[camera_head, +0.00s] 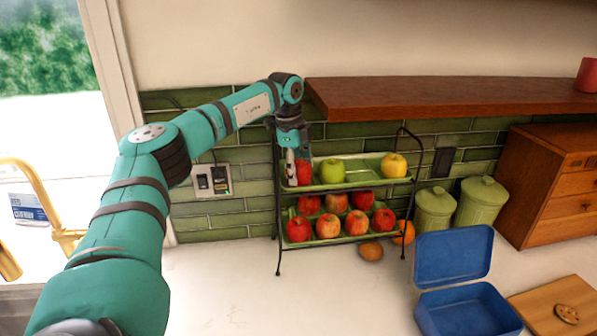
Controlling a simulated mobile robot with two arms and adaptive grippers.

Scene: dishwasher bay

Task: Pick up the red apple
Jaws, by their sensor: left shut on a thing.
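A red apple (304,173) is on the left end of the upper tray of a two-tier black wire rack. My left gripper (292,170) reaches down over it from above and is shut on it. The fingers and wrist hide part of the apple's left side. I cannot tell whether the apple still touches the tray. My right gripper is not in view.
The lower tray (328,241) holds several red apples (299,229). An orange (404,231) and a brown round fruit (371,250) lie by the rack. A wooden shelf (450,97) overhangs it. Green canisters (434,212) and an open blue box (466,310) stand right. The front-left counter is clear.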

